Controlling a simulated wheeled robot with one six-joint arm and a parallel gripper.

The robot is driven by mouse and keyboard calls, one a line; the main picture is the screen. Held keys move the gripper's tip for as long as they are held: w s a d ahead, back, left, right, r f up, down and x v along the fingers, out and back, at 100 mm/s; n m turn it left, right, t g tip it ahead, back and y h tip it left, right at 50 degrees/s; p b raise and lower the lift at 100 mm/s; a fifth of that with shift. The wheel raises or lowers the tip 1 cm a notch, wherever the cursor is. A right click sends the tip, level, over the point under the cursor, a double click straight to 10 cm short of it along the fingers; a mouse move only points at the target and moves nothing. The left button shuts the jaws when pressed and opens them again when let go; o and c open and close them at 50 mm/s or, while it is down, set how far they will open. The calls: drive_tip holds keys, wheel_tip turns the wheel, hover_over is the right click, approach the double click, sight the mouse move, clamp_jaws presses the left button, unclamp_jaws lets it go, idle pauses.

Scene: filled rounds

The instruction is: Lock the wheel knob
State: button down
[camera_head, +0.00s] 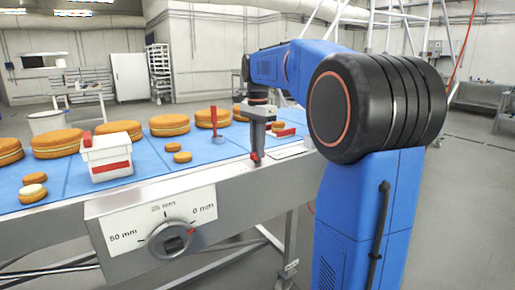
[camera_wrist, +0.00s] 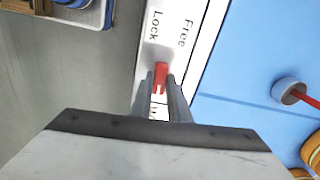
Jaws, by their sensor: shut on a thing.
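A red lever (camera_wrist: 160,77) stands on a white plate (camera_wrist: 172,38) marked "Lock" and "Free" in the wrist view. My gripper (camera_wrist: 161,84) is shut on the lever, with a grey finger on each side of it. The lever's lower part and some lettering are hidden by the fingers. In the head view my gripper (camera_head: 257,157) points down at the near edge of the conveyor table. A dial (camera_head: 168,242) marked 50 mm to 0 mm is on the table's front, its red pointer near 0 mm.
A blue belt (camera_head: 150,180) carries several filled rounds (camera_head: 170,124) and a white box with a red band (camera_head: 107,160). A red-handled tool (camera_head: 216,130) stands on the belt left of my gripper. The floor at right is clear.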

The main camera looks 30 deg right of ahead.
drive_tip(key=shift+m, duration=0.6)
drive_tip(key=c, duration=1.7)
unclamp_jaws()
wheel_tip(320, 180, up, 17)
drive_tip(key=shift+r, duration=0.2)
drive_tip(key=s+a+f+n+t, duration=0.3)
drive_tip(key=s+a+f+n, duration=0.7)
drive_tip(key=s+f, duration=0.5)
drive_tip(key=s+a+f+n, duration=0.2)
drive_tip(key=s+f, duration=0.2)
drive_tip(key=f, duration=0.3)
drive_tip(key=s+a+f+n+t, duration=0.1)
drive_tip(key=s+a+f+n, duration=0.1)
drive_tip(key=s+f, duration=0.3)
drive_tip(key=s+a+f+n, duration=0.1)
drive_tip(key=s+f+n, duration=0.2)
drive_tip(key=f, duration=0.6)
drive_tip(key=shift+s+a+f+n+t, duration=0.1)
drive_tip(key=shift+s+a+n+t, duration=0.1)
drive_tip(key=shift+s, duration=0.3)
drive_tip(key=shift+s+a+n+t, duration=0.2)
drive_tip(key=shift+s, duration=0.25)
